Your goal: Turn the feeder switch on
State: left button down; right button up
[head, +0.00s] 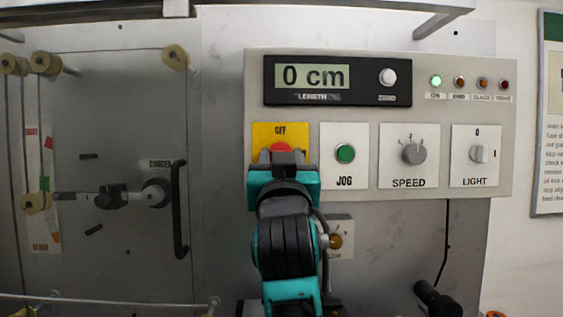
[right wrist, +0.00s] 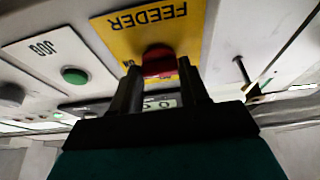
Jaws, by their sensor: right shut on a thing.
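The feeder switch is a red knob (head: 281,148) on a yellow plate (head: 262,135) marked OFF at its top. In the right wrist view the plate (right wrist: 125,40) appears upside down with the word FEEDER, and the red knob (right wrist: 158,60) sits between the fingers. My right gripper (head: 282,157) covers the lower part of the plate in the head view. Its two dark fingers (right wrist: 160,78) are shut on the knob, one on each side. The fingers hide part of the knob, so its exact angle is hard to tell. My left gripper is not in view.
Right of the switch are the JOG button (head: 345,153), SPEED knob (head: 413,152) and LIGHT knob (head: 476,153). Above, a display (head: 312,76) reads 0 cm. The green ON lamp (head: 436,81) is lit. A black handle (head: 179,208) and rollers stand at left.

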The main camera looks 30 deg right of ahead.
jog(key=o, duration=1.1)
jog(key=shift+c, duration=0.2)
jog(key=b+v, duration=0.9)
jog(key=v, duration=0.3)
jog(key=shift+s+a+f+b, duration=0.15)
jog(key=shift+s+f+b, duration=0.1)
jog(key=shift+b, duration=0.05)
